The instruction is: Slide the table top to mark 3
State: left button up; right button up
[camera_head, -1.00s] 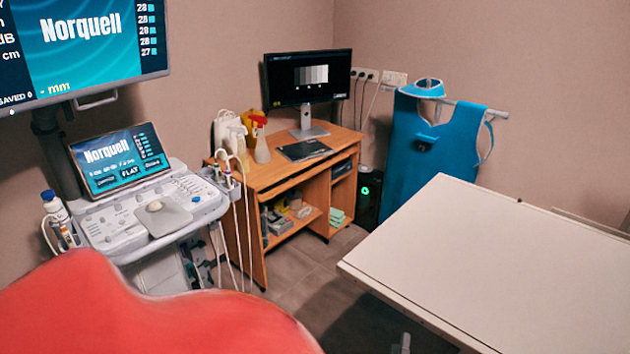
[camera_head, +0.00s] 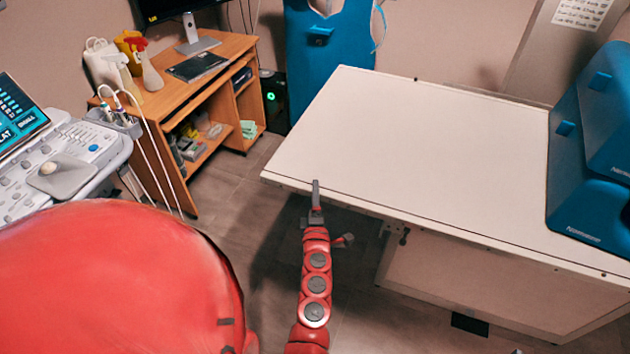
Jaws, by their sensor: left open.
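The white table top (camera_head: 430,135) fills the middle and right, its near left corner close to my arm. It rests on a pale base (camera_head: 470,280). No numbered mark is readable on it. My left gripper (camera_head: 316,196) is at the near long edge of the top, close to the left end. It is open but seen edge-on, so its fingers overlap in the picture. The fingertips reach in front of the edge; I cannot tell whether they touch it. A small dark fitting (camera_head: 404,237) sits under the near edge. My right gripper is out of view.
A wooden desk (camera_head: 190,100) and an ultrasound console (camera_head: 60,165) are at the left. A blue apron (camera_head: 325,50) hangs behind. Grey floor is free between desk and table.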

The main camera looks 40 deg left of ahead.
pick_arm(q)
jog(key=shift+x, duration=2.25)
grip_shut()
jog(key=shift+f, duration=0.1)
